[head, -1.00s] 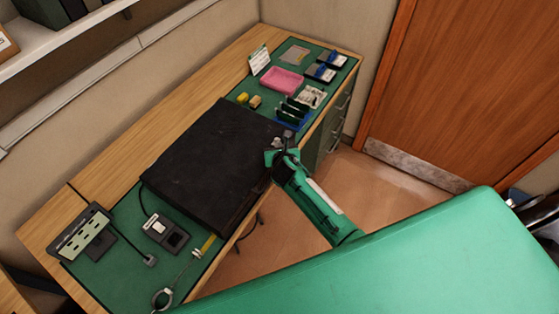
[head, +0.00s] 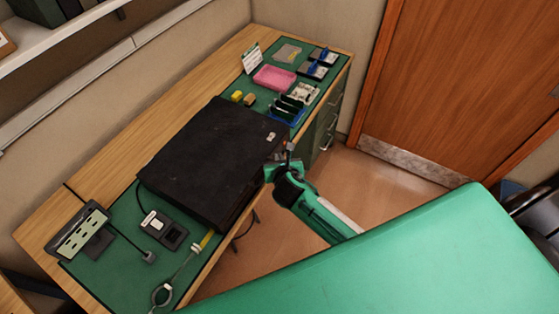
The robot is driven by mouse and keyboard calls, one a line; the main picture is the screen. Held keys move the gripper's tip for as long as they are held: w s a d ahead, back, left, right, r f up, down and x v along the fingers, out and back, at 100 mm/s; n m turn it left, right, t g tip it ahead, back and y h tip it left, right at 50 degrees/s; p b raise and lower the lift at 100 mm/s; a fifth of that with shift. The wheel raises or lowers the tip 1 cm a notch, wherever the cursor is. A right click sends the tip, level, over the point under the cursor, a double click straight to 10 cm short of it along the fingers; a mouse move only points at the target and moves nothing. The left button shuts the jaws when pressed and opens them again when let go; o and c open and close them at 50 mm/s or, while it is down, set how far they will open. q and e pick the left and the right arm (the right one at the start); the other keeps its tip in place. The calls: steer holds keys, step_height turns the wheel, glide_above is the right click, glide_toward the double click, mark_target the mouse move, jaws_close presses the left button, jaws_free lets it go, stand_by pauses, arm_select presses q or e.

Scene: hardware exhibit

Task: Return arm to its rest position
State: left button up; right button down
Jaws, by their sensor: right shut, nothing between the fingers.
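My right arm, green with a dark wrist, reaches up from the lower right in the head view. Its small right gripper (head: 287,153) is shut and empty beside the right edge of the large flat black case (head: 205,155). The fingers are small and dark here, and I cannot tell whether they touch the case. My left gripper is out of view.
The case lies on a green mat (head: 125,215) on a wooden bench (head: 120,120). Behind it are a pink tray (head: 275,77), a blue rack (head: 288,114) and small parts. A dark meter (head: 164,230) is in front. Open floor lies right of the bench.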

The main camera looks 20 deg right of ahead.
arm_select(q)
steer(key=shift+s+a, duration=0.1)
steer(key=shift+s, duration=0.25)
arm_select(e)
steer(key=shift+s+r, duration=0.1)
steer(key=shift+s, duration=0.1)
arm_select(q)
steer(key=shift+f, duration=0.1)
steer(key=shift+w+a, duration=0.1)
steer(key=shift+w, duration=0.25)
